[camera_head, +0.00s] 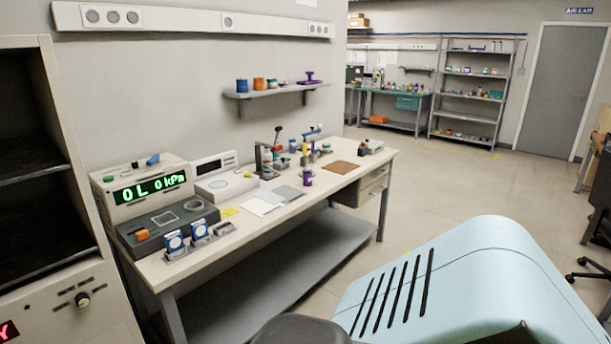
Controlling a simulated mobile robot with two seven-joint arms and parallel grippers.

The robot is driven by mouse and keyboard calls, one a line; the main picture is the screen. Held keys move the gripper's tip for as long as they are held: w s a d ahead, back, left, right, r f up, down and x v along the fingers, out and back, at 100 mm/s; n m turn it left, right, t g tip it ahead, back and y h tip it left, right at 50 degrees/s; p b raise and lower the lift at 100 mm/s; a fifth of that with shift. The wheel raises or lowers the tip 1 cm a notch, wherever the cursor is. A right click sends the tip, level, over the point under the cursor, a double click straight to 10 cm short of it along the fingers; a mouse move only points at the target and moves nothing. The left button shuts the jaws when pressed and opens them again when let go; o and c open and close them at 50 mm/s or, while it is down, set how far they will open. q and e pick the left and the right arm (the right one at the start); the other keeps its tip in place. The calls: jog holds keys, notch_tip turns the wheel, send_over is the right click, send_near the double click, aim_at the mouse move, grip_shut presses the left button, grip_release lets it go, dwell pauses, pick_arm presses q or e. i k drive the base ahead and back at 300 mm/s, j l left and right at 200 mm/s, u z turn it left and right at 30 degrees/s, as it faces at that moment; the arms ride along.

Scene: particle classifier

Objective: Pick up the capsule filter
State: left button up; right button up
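Blue-and-white, squat cylindrical pieces (174,243) stand in a low grey holder (181,255) at the front left corner of the workbench (262,222). A second such piece (199,230) stands to the right of the first. They look like capsule filters, but I cannot tell for sure which item is the one named. A small purple-and-white item (307,178) stands upright near the bench's front edge, farther right. Neither of my grippers is in view.
A device with a green display (150,188) stands behind the holder. A wall shelf (275,93) carries small coloured items. A dark open cabinet (40,170) stands at the left. The floor (440,190) right of the bench is clear.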

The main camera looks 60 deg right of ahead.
aim_at(307, 174)
jog(key=i+l, duration=0.2)
jog(key=l, duration=0.2)
jog(key=i+l, duration=0.15)
jog(key=l, duration=0.2)
jog(key=i+l, duration=0.2)
jog(key=l, duration=0.2)
jog(key=i+l, duration=0.2)
jog(key=l, duration=0.2)
jog(key=i+l, duration=0.2)
jog(key=l, duration=0.15)
jog(key=i+l, duration=0.15)
jog(key=l, duration=0.25)
jog(key=z, duration=2.8)
